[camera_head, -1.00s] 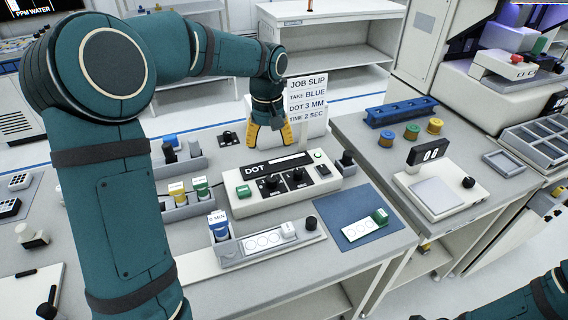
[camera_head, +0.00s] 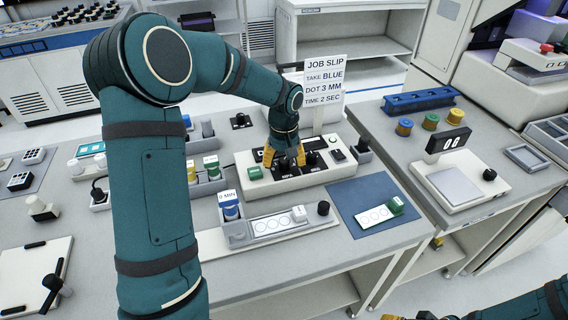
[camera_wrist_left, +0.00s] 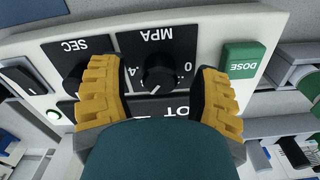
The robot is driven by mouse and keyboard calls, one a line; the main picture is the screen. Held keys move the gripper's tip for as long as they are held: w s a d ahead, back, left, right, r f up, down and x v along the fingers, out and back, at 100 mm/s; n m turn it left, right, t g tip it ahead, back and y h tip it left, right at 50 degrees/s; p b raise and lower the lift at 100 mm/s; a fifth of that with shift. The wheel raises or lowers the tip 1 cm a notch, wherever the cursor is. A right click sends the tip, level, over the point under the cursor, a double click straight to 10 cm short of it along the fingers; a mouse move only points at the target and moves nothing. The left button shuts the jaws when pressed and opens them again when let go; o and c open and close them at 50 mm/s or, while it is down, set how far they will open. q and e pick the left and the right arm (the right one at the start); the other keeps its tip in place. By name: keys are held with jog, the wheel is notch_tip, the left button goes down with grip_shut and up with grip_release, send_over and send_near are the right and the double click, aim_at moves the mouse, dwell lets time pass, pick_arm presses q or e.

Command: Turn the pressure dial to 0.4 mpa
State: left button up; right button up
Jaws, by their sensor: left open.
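The pressure dial (camera_wrist_left: 159,76) is a black knob under the upside-down label MPA in the left wrist view, with 0 to its right and .4 to its left. A small white mark shows at its lower left edge. It sits on the white dot dispenser (camera_head: 320,179). My left gripper (camera_head: 285,158) is over the dispenser's front panel and hides the dial in the head view. In the wrist view its yellow fingers (camera_wrist_left: 158,82) are open, one each side of the dial, with gaps; contact does not show. My right gripper is barely visible at the bottom edge.
The SEC knob (camera_wrist_left: 76,78) is close beside one finger and the green DOSE button (camera_wrist_left: 242,58) beside the other. A job slip (camera_head: 324,80) stands behind the dispenser. A syringe holder (camera_head: 236,236) and blue mat (camera_head: 345,195) lie in front.

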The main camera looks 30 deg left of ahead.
pick_arm(q)
jog(key=shift+f, duration=0.2)
grip_shut()
dwell(0.3)
jog(key=m+p, duration=0.2)
jog(key=m, duration=0.1)
jog(key=shift+r+m, duration=0.1)
jog(key=shift+m, duration=0.2)
jog(key=shift+m+p, duration=1.1)
jog(key=shift+m, duration=0.9)
